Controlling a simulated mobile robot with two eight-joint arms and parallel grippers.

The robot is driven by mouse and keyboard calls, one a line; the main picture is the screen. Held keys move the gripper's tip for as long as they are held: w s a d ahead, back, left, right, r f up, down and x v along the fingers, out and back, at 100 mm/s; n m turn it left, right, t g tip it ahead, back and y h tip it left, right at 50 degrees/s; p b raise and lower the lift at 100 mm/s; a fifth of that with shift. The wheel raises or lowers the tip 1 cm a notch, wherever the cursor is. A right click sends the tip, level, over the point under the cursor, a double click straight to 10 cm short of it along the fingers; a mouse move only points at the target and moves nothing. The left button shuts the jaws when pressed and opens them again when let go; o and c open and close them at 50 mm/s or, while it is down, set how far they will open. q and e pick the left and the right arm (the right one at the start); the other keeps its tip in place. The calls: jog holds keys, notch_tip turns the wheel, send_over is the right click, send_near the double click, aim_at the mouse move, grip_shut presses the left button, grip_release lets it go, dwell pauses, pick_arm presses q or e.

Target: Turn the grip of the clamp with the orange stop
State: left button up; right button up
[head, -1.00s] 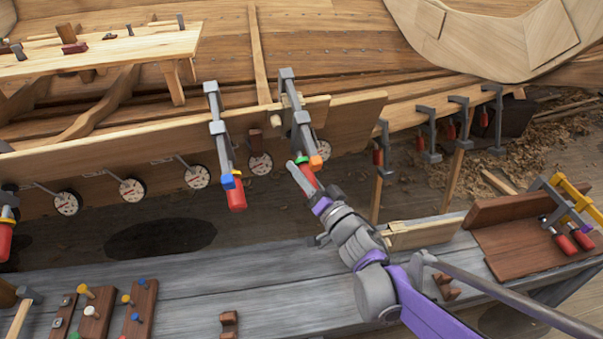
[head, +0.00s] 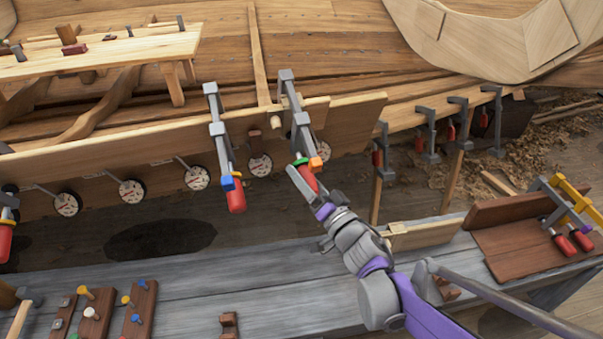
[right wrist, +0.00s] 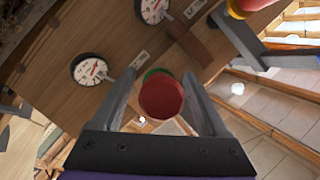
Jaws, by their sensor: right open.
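The clamp with the orange stop (head: 315,163) hangs on the plank edge in the middle of the head view, its grey bar (head: 300,130) slanting down. Its red grip (head: 310,181) hangs below a green collar (head: 301,162). My right gripper (head: 303,178) is at this grip. The orange stop cannot be made out there. My left gripper is not in view.
A similar clamp with a blue stop (head: 228,183) and red grip hangs just to the left; its grip also shows in the wrist view (right wrist: 248,6). Several dial gauges (head: 197,177) line the plank. The grey bench (head: 270,280) lies below, with wooden pieces on it.

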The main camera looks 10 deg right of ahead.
aim_at(317, 194)
jog(key=v, duration=0.9)
jog(key=shift+s+d+p, duration=0.1)
jog(key=shift+s+p, duration=0.2)
jog(key=shift+p, duration=0.1)
dwell(0.6)
